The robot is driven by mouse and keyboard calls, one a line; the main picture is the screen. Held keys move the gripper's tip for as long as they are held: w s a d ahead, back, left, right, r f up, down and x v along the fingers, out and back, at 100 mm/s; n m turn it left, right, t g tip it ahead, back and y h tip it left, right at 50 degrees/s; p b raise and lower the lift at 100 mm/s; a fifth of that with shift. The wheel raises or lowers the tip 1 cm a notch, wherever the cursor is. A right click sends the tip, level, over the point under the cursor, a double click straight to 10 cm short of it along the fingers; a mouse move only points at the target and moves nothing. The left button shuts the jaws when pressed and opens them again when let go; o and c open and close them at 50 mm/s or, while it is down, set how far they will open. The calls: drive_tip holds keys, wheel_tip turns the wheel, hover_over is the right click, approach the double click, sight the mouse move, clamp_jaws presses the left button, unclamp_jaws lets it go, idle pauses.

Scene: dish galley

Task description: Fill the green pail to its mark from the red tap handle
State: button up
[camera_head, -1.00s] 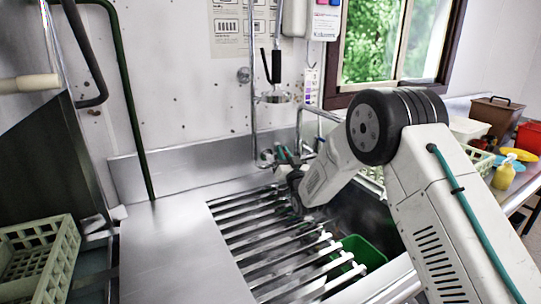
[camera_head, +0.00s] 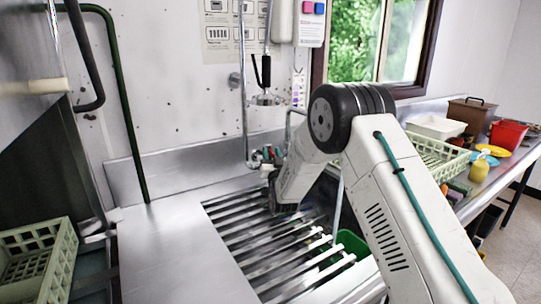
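The green pail (camera_head: 352,243) stands in the sink below the slatted rack, partly hidden by the rack bars and my arm. Its mark and water level cannot be seen. A thin pale vertical streak (camera_head: 337,212) comes down to the pail and looks like running water. The tap fittings (camera_head: 268,156) are at the back wall, with small teal and reddish parts too small to tell apart clearly. My gripper (camera_head: 274,194) is low near these fittings, over the back of the rack. Its fingers are dark and mostly hidden, so contact with a handle cannot be told.
A slatted metal rack (camera_head: 262,240) covers part of the sink, beside a bare steel counter (camera_head: 165,250). A spray hose head (camera_head: 266,98) hangs above the taps. A pale green crate (camera_head: 38,258) is at left; another crate (camera_head: 440,158) and a red bucket (camera_head: 508,134) are at right.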

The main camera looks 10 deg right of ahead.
drive_tip(key=shift+s+f, duration=0.15)
drive_tip(key=shift+s, duration=0.05)
drive_tip(key=s, duration=1.2)
drive_tip(key=shift+s, duration=0.35)
drive_tip(key=shift+a+f, duration=0.1)
idle(1.6)
drive_tip(key=s+d+r+n+g+y, duration=0.1)
drive_tip(key=s+d+r+g, duration=0.2)
drive_tip(key=s+r+g, duration=0.55)
drive_tip(key=s+d+g, duration=0.2)
drive_tip(key=s+g, duration=0.2)
drive_tip(key=s, duration=0.9)
drive_tip(key=s+d+n+g, duration=0.1)
drive_tip(key=s+g, duration=0.3)
drive_tip(key=s, duration=0.9)
drive_tip(key=s+d+g, duration=0.2)
drive_tip(key=s+g, duration=0.2)
drive_tip(key=s, duration=1)
drive_tip(key=shift+d+f+n+g+h, duration=0.15)
drive_tip(key=shift+d+n+g+h, duration=0.15)
drive_tip(key=shift+g, duration=0.05)
